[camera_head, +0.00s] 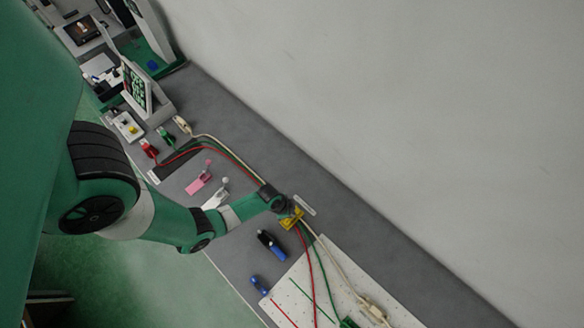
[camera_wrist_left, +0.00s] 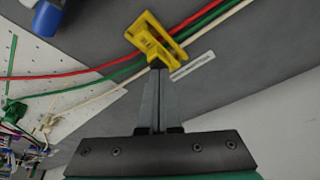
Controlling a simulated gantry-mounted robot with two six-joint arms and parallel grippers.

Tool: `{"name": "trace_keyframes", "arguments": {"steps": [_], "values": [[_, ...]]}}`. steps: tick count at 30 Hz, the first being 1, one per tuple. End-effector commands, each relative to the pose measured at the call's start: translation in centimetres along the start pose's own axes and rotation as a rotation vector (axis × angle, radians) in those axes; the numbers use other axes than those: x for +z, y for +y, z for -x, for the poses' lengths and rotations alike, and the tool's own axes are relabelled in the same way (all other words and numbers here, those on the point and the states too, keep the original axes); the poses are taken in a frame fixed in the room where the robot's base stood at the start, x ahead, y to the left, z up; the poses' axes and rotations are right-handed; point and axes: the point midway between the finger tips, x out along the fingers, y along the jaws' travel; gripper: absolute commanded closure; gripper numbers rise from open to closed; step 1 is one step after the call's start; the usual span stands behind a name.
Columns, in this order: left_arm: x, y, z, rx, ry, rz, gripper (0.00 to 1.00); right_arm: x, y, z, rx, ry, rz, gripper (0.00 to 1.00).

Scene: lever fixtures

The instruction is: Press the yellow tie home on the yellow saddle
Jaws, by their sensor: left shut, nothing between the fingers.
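The yellow saddle (camera_head: 291,220) stands on the grey bench at the edge of the white perforated board. In the left wrist view the yellow saddle and tie (camera_wrist_left: 150,30) show as one yellow piece with open frames. I cannot clearly tell tie from saddle or how far the tie is down. Red, green and white cables (camera_wrist_left: 100,70) run to the yellow piece and come out on its other side. My left gripper (camera_wrist_left: 157,65) is shut and empty, its tips right at the near edge of the yellow piece; contact is unclear. My right gripper is not in view.
A pink lever fixture (camera_head: 200,181) and a white one (camera_head: 216,197) stand beside my left arm. A blue-and-black fixture (camera_head: 271,246) and a small blue one (camera_head: 259,284) lie near the board (camera_head: 300,275).

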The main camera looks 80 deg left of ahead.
Motion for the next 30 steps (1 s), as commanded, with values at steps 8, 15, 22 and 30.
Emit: {"name": "trace_keyframes", "arguments": {"steps": [8,15,22,30], "values": [[0.0,0.0,0.1,0.0,0.0,0.0,1.0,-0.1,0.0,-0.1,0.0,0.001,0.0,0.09],[0.1,0.0,-0.4,0.0,0.0,0.0,1.0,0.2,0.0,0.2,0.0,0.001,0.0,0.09],[0.3,0.0,-0.8,0.0,0.0,0.0,1.0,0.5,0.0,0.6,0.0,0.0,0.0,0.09],[0.1,0.0,-0.2,0.0,0.0,-0.001,1.0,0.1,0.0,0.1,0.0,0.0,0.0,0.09]]}}
